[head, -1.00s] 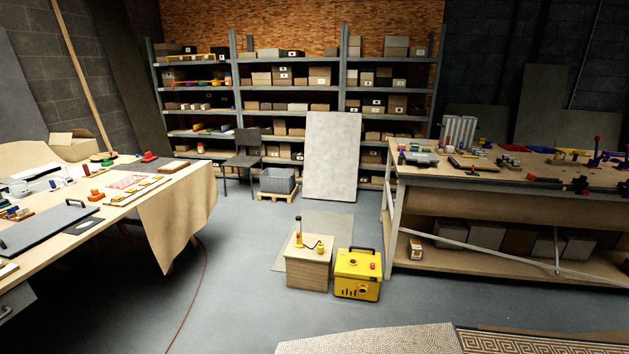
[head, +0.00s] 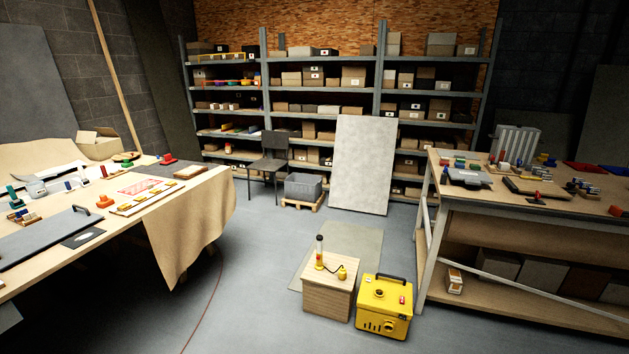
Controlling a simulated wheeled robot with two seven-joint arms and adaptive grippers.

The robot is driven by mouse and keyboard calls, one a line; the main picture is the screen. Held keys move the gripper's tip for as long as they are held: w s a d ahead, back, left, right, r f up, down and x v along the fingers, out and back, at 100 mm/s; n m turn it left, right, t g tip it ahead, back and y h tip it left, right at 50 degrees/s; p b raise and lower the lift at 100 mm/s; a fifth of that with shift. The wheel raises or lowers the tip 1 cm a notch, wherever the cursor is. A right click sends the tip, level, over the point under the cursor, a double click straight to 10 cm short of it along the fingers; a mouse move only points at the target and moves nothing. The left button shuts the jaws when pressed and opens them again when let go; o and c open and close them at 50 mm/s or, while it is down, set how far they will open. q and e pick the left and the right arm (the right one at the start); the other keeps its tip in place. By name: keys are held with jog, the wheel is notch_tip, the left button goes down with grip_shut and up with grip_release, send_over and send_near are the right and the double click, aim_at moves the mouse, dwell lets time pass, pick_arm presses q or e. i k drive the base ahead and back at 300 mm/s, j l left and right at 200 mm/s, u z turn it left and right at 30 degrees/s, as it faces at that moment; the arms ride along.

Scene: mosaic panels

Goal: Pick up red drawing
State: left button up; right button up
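A sheet with a red and white pattern (head: 140,186), which looks like the red drawing, lies flat on the left table (head: 185,212). It is near the table's right part, beside a board with several yellow pieces (head: 150,200). It is small in view and its details cannot be made out. Neither of my grippers shows in the head view.
A wooden box (head: 328,290) and a yellow machine (head: 384,308) stand on the floor in the middle. A workbench (head: 540,203) is at the right. A chair (head: 270,158) and shelves stand at the back. Floor (head: 250,270) right of the left table is clear.

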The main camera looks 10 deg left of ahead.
aim_at(136, 189)
jog(key=i+u, duration=0.7)
jog(key=i, duration=0.15)
jog(key=i+u, duration=1.2)
jog(key=i+l+u, duration=0.1)
jog(key=i+u, duration=0.15)
jog(key=i, duration=0.3)
jog(key=i+l+u, duration=0.1)
jog(key=i+u, duration=0.15)
jog(key=i, duration=0.3)
jog(key=i+l+u, duration=0.25)
jog(key=i, duration=0.25)
